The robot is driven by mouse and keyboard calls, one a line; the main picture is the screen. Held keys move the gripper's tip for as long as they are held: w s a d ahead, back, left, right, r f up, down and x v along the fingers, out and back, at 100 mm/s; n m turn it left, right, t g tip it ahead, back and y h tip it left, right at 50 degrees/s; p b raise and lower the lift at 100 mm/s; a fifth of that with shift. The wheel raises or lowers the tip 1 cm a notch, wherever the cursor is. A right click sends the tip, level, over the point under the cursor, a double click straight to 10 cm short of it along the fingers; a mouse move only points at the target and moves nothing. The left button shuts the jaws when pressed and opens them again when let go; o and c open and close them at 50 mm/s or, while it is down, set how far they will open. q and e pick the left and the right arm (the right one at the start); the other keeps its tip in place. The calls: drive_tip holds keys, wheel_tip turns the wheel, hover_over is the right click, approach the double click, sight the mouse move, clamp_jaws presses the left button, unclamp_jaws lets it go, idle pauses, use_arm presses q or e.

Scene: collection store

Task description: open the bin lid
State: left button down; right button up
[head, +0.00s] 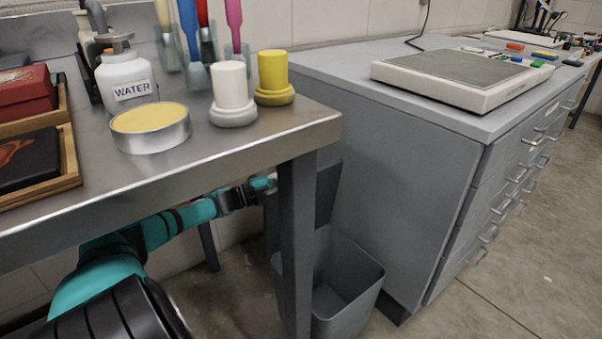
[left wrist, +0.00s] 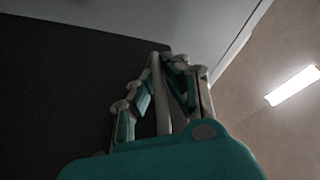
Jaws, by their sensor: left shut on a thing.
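The grey bin (head: 352,312) stands on the floor between the table and the grey cabinet, partly behind a table leg. Its mouth is uncovered and I see into it. The bin lid (head: 328,192) is raised, standing steeply at the bin's back; the table leg and tabletop hide part of it. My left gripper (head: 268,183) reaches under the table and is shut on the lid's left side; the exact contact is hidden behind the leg. The left wrist view shows the gripper's fingers (left wrist: 168,75) against a dark panel, apparently the lid (left wrist: 60,85). My right gripper is not in view.
The metal table (head: 250,145) above my left arm carries a water bottle (head: 126,80), a round tin (head: 150,128), a white pot (head: 231,95) and a yellow pot (head: 273,78). Its leg (head: 297,240) stands before the bin. The grey cabinet (head: 400,180) is close on the right.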

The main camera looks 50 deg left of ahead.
use_arm(q)
drive_tip(key=shift+f, duration=0.2)
drive_tip(key=c, duration=1.7)
unclamp_jaws()
drive_tip(key=shift+a, duration=0.1)
drive_tip(key=shift+o, duration=0.2)
drive_tip(key=v, duration=1.2)
